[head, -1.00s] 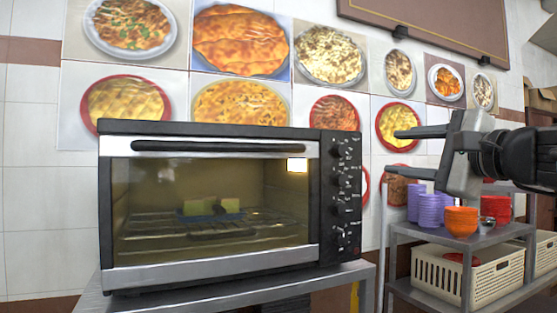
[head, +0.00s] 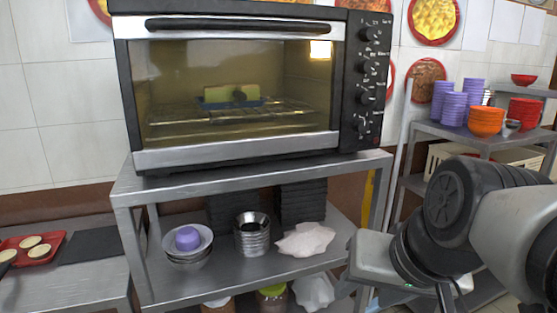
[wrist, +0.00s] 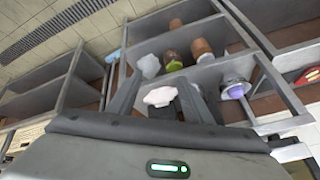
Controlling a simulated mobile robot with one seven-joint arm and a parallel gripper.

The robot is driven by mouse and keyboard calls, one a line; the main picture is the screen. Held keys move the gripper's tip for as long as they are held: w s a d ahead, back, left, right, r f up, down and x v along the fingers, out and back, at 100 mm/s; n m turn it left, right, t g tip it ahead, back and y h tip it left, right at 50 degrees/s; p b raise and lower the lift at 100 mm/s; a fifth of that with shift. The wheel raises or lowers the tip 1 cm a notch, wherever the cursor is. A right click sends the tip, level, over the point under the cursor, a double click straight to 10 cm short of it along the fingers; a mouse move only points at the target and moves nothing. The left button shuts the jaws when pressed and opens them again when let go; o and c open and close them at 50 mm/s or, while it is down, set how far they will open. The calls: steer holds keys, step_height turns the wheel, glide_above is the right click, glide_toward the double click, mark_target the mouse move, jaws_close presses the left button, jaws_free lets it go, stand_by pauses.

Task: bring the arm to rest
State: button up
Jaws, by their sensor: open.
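My gripper (wrist: 158,84) shows in the wrist view, with its two dark fingers apart and nothing seen between them. In the head view my arm comes in at the lower right, and the pale grey hand (head: 378,262) is in front of the steel stand's right side. The fingers cannot be made out in that view. I cannot tell whether the hand touches the stand.
A closed toaster oven (head: 240,155) with a blue tray (head: 229,103) inside stands on the steel stand (head: 140,190). Bowls (head: 188,244), metal cups (head: 252,238) and a crumpled white bag (head: 306,240) sit below. Purple cups (head: 452,109) and orange bowls (head: 486,121) stand right.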

step_height(320, 180, down, 3)
steer(key=s+d+n+h, duration=0.1)
steer(key=s+n, duration=0.1)
steer(key=s, duration=0.1)
step_height(320, 180, up, 21)
steer(key=p, duration=2.1)
steer(key=shift+w+r, duration=0.2)
steer(key=shift+d, duration=0.1)
